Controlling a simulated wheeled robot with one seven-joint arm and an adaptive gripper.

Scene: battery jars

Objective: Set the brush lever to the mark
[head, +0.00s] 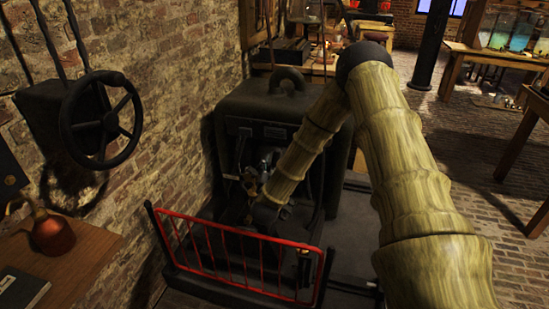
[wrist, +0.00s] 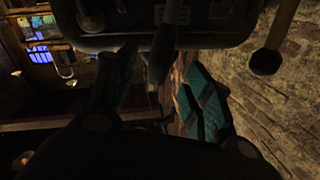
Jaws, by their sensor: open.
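The black machine (head: 268,112) stands against the brick wall, and my arm reaches into its open front. Small metal and brass-coloured parts (head: 250,180) show inside, partly behind my arm. My gripper (wrist: 158,80) is open in the wrist view, with teal pads on its fingers. A dark upright rod with a thicker lower end (wrist: 160,55) hangs between and just beyond the fingers; it may be the brush lever. I cannot tell whether a finger touches it. In the head view the gripper is mostly hidden by my arm. I cannot make out the mark.
A red railing (head: 240,258) stands in front of the machine. A black handwheel (head: 101,119) is on the left wall. A bench (head: 75,262) with a copper oil can (head: 50,232) is at left. A wooden rod with a black knob (wrist: 266,61) shows in the wrist view.

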